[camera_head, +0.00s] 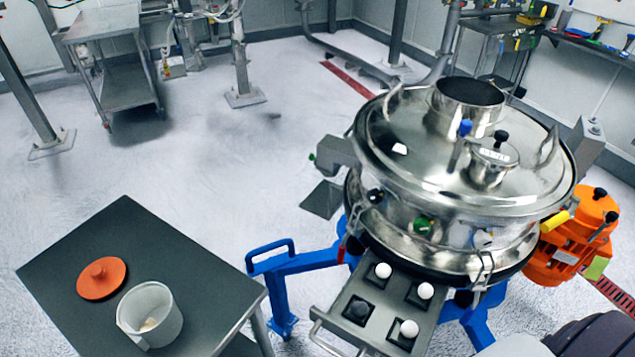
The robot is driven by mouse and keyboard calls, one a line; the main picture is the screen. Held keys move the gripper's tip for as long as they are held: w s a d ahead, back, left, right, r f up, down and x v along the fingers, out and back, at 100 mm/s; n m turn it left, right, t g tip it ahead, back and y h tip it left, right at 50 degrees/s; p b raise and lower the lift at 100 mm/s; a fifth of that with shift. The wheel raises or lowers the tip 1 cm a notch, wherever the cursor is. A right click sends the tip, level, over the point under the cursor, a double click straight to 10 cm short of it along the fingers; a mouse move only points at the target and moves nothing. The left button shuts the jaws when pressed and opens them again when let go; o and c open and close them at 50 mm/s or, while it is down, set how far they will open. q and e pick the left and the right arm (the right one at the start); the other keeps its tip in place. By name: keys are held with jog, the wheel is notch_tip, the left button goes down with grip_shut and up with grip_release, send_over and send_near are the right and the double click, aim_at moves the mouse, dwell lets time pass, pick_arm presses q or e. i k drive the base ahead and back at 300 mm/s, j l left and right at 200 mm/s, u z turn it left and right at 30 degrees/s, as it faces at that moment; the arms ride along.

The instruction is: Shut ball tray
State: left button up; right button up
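The ball tray (388,309) is a grey metal drawer that sticks out from under the front of the round steel sifter (450,200). Its bar handle (327,342) is at the near left end, partly cut off by the bottom edge. Three white balls sit on dark square pockets in the tray: one at the back left (383,270), one at the right (426,290) and one at the front (409,328). The left pocket (359,308) looks dark, with no white ball visible. Neither of my grippers is in view.
A dark side table (150,250) at left holds an orange lid (101,279) and a white pot (150,314). A blue frame (290,265) stands beside the tray. An orange motor unit (568,245) is at right. The floor behind the table is open.

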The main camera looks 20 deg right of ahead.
aim_at(392, 300)
jog(key=k+l+z, duration=0.15)
jog(key=z, duration=0.8)
